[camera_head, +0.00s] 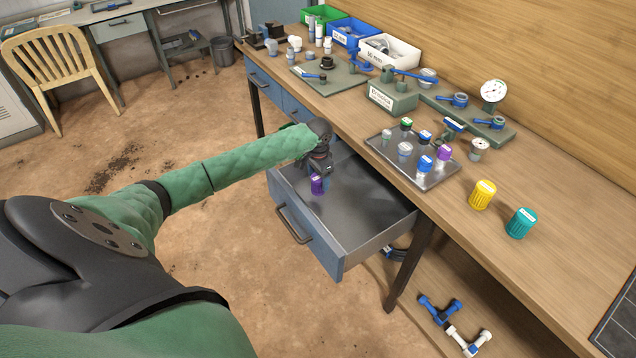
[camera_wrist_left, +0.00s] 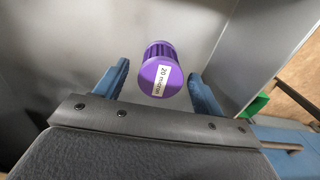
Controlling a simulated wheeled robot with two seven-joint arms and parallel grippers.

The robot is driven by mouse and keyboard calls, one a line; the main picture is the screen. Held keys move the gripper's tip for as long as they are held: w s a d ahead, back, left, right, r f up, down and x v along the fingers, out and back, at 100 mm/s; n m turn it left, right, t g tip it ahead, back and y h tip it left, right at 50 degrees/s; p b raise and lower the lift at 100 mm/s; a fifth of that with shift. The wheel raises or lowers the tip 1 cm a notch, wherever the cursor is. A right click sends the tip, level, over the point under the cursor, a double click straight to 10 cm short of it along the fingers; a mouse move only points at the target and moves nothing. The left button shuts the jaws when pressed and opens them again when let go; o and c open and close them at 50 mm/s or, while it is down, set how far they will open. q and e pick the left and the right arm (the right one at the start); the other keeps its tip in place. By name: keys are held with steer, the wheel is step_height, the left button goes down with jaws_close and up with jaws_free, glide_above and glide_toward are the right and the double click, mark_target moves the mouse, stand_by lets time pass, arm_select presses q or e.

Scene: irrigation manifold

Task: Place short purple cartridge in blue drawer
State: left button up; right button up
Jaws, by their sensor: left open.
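The short purple cartridge (camera_head: 317,185) is at the open blue drawer (camera_head: 308,238), inside its outline near the left side. In the left wrist view the purple cartridge (camera_wrist_left: 161,72), with a white "20 micron" label, stands over the grey drawer floor (camera_wrist_left: 190,22). My left gripper (camera_head: 318,172) is above the drawer, pointing down. In the wrist view its two blue fingers (camera_wrist_left: 158,80) are open on either side of the cartridge, with a gap at each side. I cannot tell for sure whether the cartridge touches the drawer floor. My right gripper is not in view.
A metal tray (camera_head: 447,181) with several capped cartridges stands on the workbench above the drawer. Yellow (camera_head: 482,195) and teal (camera_head: 521,223) cartridges stand to its right. Blue, green and white bins are at the back. The drawer's right part is empty.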

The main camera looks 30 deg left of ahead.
mark_target(318, 177)
arm_select(q)
step_height(318, 177, up, 10)
steer(key=shift+f+b, duration=0.25)
steer(key=shift+b, duration=0.6)
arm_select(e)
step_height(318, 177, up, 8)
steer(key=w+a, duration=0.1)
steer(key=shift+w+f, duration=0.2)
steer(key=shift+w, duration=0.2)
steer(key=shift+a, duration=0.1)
